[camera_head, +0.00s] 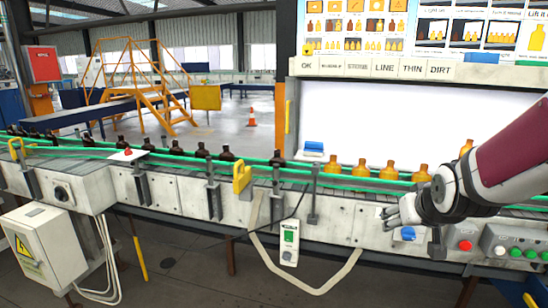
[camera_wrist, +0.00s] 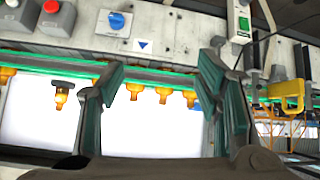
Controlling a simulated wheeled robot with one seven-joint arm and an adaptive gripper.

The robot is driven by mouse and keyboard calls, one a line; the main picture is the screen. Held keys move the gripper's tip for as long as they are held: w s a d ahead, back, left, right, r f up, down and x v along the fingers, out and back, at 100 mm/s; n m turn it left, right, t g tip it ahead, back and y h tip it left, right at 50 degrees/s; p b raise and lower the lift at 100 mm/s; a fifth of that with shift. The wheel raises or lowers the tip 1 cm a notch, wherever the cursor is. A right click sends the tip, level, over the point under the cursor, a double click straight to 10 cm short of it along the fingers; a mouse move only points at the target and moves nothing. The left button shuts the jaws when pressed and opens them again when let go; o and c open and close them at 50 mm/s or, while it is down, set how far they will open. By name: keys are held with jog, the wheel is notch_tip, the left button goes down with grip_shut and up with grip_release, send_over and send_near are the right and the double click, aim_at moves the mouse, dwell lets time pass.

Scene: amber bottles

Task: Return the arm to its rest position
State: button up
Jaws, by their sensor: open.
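My gripper (camera_head: 392,213) is in front of the conveyor's front panel at the right, with my arm reaching in from the right edge. In the wrist view, which looks upside down, my gripper (camera_wrist: 163,66) has its two fingers spread wide with nothing between them. Several amber bottles stand in a row on the conveyor, including one near the middle (camera_head: 332,165) and one beside my gripper (camera_head: 421,173). Amber bottles also show beyond the fingers in the wrist view (camera_wrist: 134,91), apart from them.
The conveyor (camera_head: 340,212) with green rails (camera_head: 345,179) crosses the view. Dark bottles (camera_head: 227,153) stand at left. A red button (camera_head: 465,245) and blue knob (camera_head: 408,233) sit near my gripper. A yellow bracket (camera_head: 242,178) and hanging green-button box (camera_head: 289,242) stick out mid-panel. Floor shows below.

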jog(key=s+a+r+g+y, duration=0.1)
jog(key=s+a, duration=0.3)
jog(key=s, duration=0.9)
jog(key=s+a+r+g, duration=0.3)
jog(key=s+a, duration=0.2)
jog(key=s, duration=0.8)
jog(key=shift+a+n+y, duration=0.15)
jog(key=shift+n+y, duration=0.25)
